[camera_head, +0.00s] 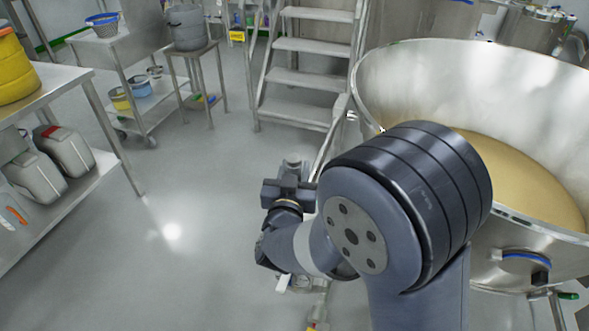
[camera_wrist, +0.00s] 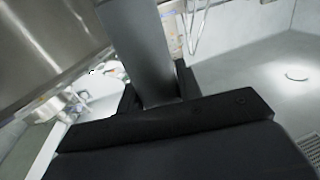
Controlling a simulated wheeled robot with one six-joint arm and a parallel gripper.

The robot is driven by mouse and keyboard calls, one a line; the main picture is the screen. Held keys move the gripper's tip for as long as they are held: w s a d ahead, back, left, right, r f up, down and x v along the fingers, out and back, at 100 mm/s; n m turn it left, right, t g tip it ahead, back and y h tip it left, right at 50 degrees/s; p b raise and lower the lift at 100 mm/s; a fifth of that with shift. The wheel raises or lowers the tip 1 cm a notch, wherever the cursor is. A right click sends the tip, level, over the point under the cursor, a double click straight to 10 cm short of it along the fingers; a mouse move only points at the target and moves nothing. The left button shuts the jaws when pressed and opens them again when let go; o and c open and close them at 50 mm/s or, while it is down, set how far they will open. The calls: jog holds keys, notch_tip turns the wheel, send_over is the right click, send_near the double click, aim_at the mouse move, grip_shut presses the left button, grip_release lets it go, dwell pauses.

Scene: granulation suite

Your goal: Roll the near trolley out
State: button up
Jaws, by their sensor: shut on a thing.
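The near trolley appears to be the one carrying a large round steel bowl (camera_head: 420,75) at the right, with tan powder (camera_head: 520,180) inside. A thin steel bar (camera_head: 326,150) runs down beside the bowl's left side, close to my gripper (camera_head: 290,180). My gripper is low, left of the bowl. In the wrist view a broad grey bar (camera_wrist: 138,45) passes between the dark jaws (camera_wrist: 158,100), which are shut on it; it looks like the trolley's handle. The bowl's steel wall (camera_wrist: 45,45) shows at upper left there. My arm hides the trolley's lower front and most of its base.
Metal steps (camera_head: 305,75) stand behind the gripper. A steel bench (camera_head: 60,85) with jerrycans (camera_head: 65,152) below is at left. A wheeled cart (camera_head: 135,50) and a stool with a grey pail (camera_head: 187,27) stand farther back. The floor (camera_head: 195,200) between bench and bowl is clear.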

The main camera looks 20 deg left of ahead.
grip_shut()
jog(key=shift+s+f, duration=0.1)
jog(key=shift+s, duration=0.3)
jog(key=shift+s+a, duration=0.1)
jog(key=shift+s, duration=1.05)
jog(key=o, duration=0.7)
grip_release()
jog(key=s, duration=0.7)
jog(key=s+d, duration=0.1)
jog(key=s, duration=0.2)
jog(key=shift+s+d+b, duration=0.1)
jog(key=shift+s+b, duration=0.25)
jog(key=shift+b, duration=0.05)
jog(key=w, duration=0.8)
jog(key=w+a, duration=0.1)
jog(key=w, duration=0.3)
jog(key=shift+w+p, duration=0.35)
jog(key=shift+w, duration=0.05)
